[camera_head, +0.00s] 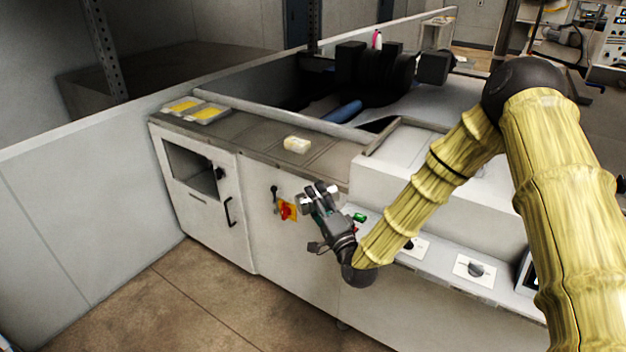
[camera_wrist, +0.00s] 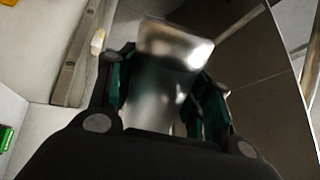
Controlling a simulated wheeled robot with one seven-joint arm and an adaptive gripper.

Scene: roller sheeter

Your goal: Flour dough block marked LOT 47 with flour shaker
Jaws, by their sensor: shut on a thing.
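A pale dough block (camera_head: 297,145) lies on the grey top of the machine, left of the raised white housing. It also shows small at the upper left of the wrist view (camera_wrist: 97,42). No LOT 47 mark can be read on it. My gripper (camera_head: 319,196) is in front of the machine's front edge, nearer the camera than the block and apart from it. In the wrist view, my gripper (camera_wrist: 165,90) is shut on a shiny metal shaker (camera_wrist: 176,46), one finger on each side. The shaker is hardly distinguishable in the head view.
Two trays with yellow contents (camera_head: 207,113) sit at the machine's far left corner. A red-and-yellow switch (camera_head: 287,211) and knobs (camera_head: 475,269) are on the front. A blue roller (camera_head: 342,111) lies behind. The top around the block is clear.

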